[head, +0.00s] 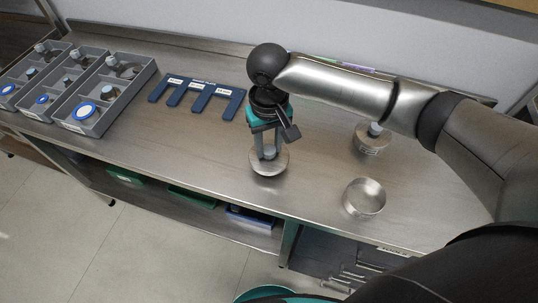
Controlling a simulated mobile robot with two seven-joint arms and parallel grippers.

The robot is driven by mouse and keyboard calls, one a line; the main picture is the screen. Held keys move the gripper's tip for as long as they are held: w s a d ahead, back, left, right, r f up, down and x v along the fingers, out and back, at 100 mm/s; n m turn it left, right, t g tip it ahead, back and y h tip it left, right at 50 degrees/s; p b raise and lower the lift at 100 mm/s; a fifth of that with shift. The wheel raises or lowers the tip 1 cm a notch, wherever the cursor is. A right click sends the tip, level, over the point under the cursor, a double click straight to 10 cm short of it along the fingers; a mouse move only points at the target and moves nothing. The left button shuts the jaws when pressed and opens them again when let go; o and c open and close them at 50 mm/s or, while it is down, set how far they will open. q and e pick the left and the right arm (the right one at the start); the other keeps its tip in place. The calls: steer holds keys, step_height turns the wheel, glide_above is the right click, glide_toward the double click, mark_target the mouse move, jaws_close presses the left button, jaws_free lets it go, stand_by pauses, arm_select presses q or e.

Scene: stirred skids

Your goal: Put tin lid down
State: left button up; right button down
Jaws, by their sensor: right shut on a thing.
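The tin lid (267,164) is a round metal disc with a knob, in the middle of the head view near the front edge of the metal bench. My right gripper (269,151) points down with its fingers shut on the lid's knob. I cannot tell whether the lid touches the bench or hangs just above it. An open, empty-looking round metal tin (364,196) stands to the right of the lid, apart from it. My left gripper is not in view.
A blue slotted plate (198,95) with labels lies left of the gripper. Grey divided trays (108,91) with small parts stand at the far left. Another round metal item with a knob (371,141) sits behind the tin, under my right arm. Bare bench lies left of the lid.

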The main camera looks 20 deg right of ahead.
mark_target(269, 149)
step_height(269, 149, down, 4)
steer(key=shift+f+b, duration=0.1)
steer(key=shift+b, duration=0.4)
steer(key=c, duration=0.5)
jaws_free()
steer(key=shift+r, duration=0.2)
step_height(269, 149, up, 12)
steer(key=p, duration=0.3)
